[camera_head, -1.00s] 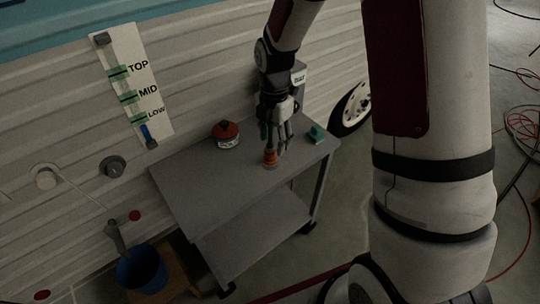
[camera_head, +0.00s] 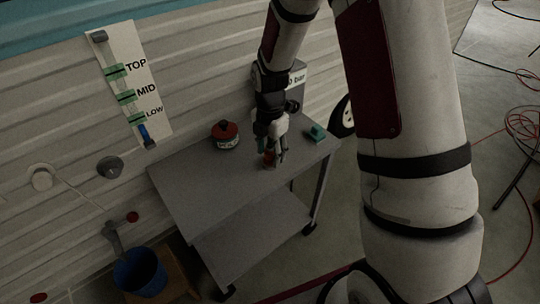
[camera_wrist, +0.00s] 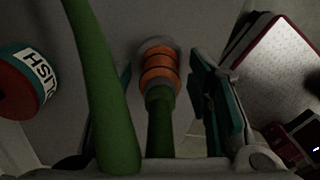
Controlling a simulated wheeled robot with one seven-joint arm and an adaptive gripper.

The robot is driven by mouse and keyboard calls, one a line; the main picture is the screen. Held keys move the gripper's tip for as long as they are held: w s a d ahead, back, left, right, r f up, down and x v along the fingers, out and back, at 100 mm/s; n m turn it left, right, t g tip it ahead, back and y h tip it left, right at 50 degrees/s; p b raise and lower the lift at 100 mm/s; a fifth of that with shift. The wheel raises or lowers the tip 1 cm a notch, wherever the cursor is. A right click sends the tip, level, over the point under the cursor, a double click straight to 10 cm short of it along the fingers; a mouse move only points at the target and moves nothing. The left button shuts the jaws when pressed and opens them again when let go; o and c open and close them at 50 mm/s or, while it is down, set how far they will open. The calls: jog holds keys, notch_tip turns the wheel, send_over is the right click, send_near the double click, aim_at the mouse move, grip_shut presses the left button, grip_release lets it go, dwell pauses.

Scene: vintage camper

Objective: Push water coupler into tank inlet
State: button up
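The water coupler (camera_wrist: 159,68), orange with a grey collar, sits on the grey cart's top in the wrist view. A green hose (camera_wrist: 160,125) runs from it toward my wrist. In the head view the coupler (camera_head: 267,164) is a small orange-red spot beneath my gripper (camera_head: 273,155). My gripper is open, its teal-padded fingers on either side of the coupler and hose with gaps visible. On the camper wall are a dark grey round fitting (camera_head: 110,167) and a paler round one (camera_head: 41,179) with a cord; which is the tank inlet, I cannot tell.
The cart (camera_head: 195,185) also carries a red-topped can (camera_head: 225,134) left of my gripper and a teal block (camera_head: 315,133) to its right. A grey box (camera_head: 295,80) stands behind my gripper. A blue bucket (camera_head: 140,270) stands under a tap. The cart's left half is clear.

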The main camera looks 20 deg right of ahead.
aim_at(271, 149)
jog(key=c, duration=0.8)
jog(key=shift+c, duration=0.2)
jog(key=shift+r, duration=0.45)
notch_tip(271, 149, up, 3)
jog(key=shift+s+r+p, duration=0.1)
jog(key=shift+p, duration=0.35)
jog(key=s+d+p, duration=0.1)
jog(key=s+d, duration=0.1)
jog(key=s, duration=0.5)
jog(key=s+d+r+p, duration=0.1)
jog(key=s+d, duration=0.2)
jog(key=s, duration=0.5)
jog(key=shift+d, duration=0.15)
jog(key=shift+w, duration=0.1)
